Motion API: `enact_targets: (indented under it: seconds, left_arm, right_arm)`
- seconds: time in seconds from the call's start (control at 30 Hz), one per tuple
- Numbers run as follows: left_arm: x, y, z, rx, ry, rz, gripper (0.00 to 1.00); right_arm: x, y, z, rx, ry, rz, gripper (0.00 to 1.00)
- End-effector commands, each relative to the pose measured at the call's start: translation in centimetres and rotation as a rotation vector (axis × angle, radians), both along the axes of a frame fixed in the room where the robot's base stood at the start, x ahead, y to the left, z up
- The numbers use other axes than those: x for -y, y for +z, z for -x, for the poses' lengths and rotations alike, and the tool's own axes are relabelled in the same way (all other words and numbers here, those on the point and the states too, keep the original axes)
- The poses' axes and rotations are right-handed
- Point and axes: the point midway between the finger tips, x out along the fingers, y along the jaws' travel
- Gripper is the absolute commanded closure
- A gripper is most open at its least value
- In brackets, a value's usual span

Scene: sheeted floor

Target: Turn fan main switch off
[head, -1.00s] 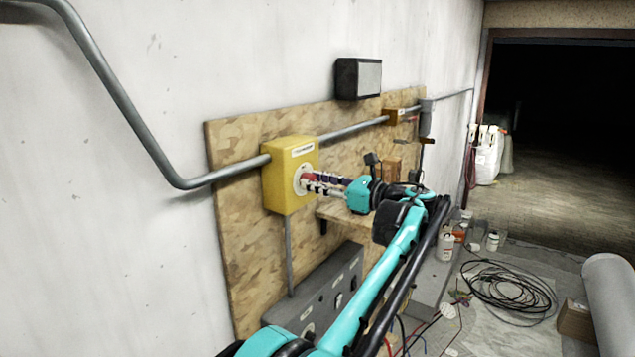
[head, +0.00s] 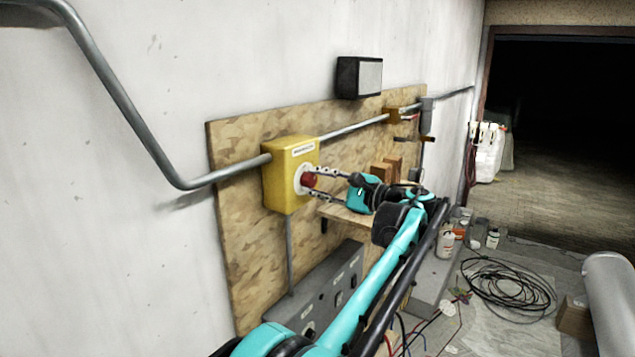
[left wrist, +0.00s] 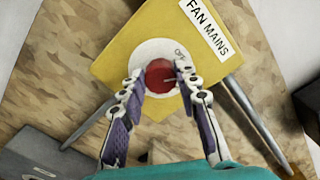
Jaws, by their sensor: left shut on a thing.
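The fan mains switch is a yellow box (head: 279,188) on the wooden wall panel, with a label reading FAN MAINS in the left wrist view (left wrist: 130,50). A round red knob (head: 309,180) sits on a pale disc on its front. My left gripper (head: 315,182) is shut on the red knob, one finger above and one below it in the head view. In the left wrist view the fingertips lie at either side of the knob (left wrist: 159,77). Lettering on the disc is partly hidden by a finger. My right gripper is not in view.
A grey conduit (head: 350,128) runs into the box from both sides. A small wooden shelf (head: 345,213) and a grey panel box (head: 325,290) are below. A black cable coil (head: 510,288) and several bottles lie on the floor at right.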

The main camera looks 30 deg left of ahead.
Motion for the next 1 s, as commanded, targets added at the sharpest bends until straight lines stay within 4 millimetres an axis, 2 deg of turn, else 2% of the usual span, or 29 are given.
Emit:
enact_targets:
  seconds: [0.5, 1.0]
  left_arm:
    - [-0.02, -0.16, 0.07, 0.412, 0.001, 0.032, 0.97]
    - [-0.01, -0.26, 0.07, 0.548, 0.000, 0.044, 0.97]
  right_arm:
    - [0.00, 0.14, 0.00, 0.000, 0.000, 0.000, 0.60]
    - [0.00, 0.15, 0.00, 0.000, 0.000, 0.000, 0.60]
